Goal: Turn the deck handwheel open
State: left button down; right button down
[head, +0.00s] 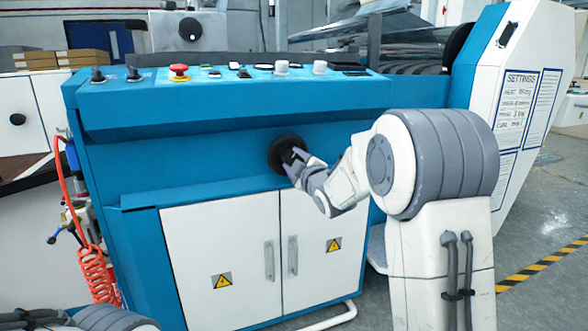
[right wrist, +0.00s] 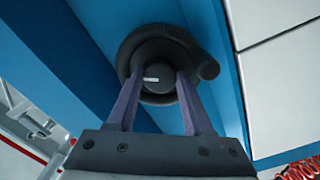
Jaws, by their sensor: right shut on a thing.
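The deck handwheel (head: 284,150) is a round black wheel on the blue front panel of the machine, above the white cabinet doors. In the right wrist view the handwheel (right wrist: 157,42) shows a dark rim, a side knob and a central hub with a small pale mark. My right gripper (head: 296,163) is at the handwheel, and its two fingers (right wrist: 158,80) are shut on the hub, one on each side. The fingers hide part of the lower rim. Part of my left arm shows at the bottom left of the head view; its gripper is out of frame.
A control panel (head: 225,74) with a red button (head: 179,71) and several knobs runs along the machine's top. Two white doors (head: 225,265) with handles are below the wheel. A coiled red hose (head: 95,272) hangs at the left. Grey floor (head: 545,215) is clear at the right.

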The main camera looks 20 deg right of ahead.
jog(key=shift+n+b, duration=1.5)
jog(key=shift+n, duration=0.7)
jog(key=shift+c, duration=1.5)
grip_release()
jog(key=s+p, duration=0.3)
jog(key=s, duration=0.7)
jog(key=shift+s+d, duration=0.15)
jog(key=shift+s, duration=0.1)
